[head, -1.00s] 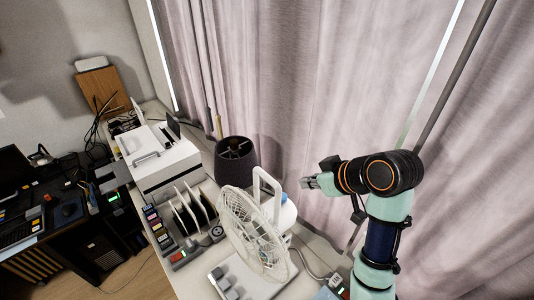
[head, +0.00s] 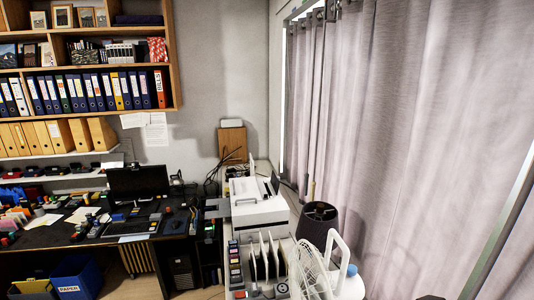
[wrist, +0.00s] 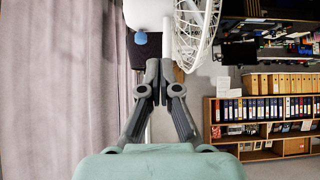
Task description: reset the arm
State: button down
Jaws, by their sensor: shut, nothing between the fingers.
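My gripper (wrist: 160,68) shows in the wrist view with its two grey fingers together and nothing between them. It is in free air, with the white desk fan (wrist: 198,30) beyond the fingertips at the top of the picture. The wrist picture looks upside down, with the desk above and the shelves below. In the head view my gripper does not show; only a small dark piece, perhaps of my arm, shows at the bottom edge.
The curtain (head: 410,130) hangs along the right, close to my arm's side. Binder shelves (head: 90,92) and a dark desk (head: 60,238) stand at the left.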

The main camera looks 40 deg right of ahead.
jog(key=w+a+f+n+t+y, duration=0.1)
jog(key=w+a+f, duration=0.1)
jog(key=w+a, duration=0.55)
jog(key=w+a+f+n, duration=0.15)
jog(key=w+a, duration=0.25)
jog(key=a, duration=0.6)
jog(key=s+a+n+t+y, duration=0.1)
jog(key=a+n+t+y, duration=0.1)
jog(key=a, duration=2.1)
jog(key=shift+s+a+f+t+y, duration=0.3)
jog(key=shift+s+a+f+t, duration=0.1)
jog(key=shift+t, duration=0.1)
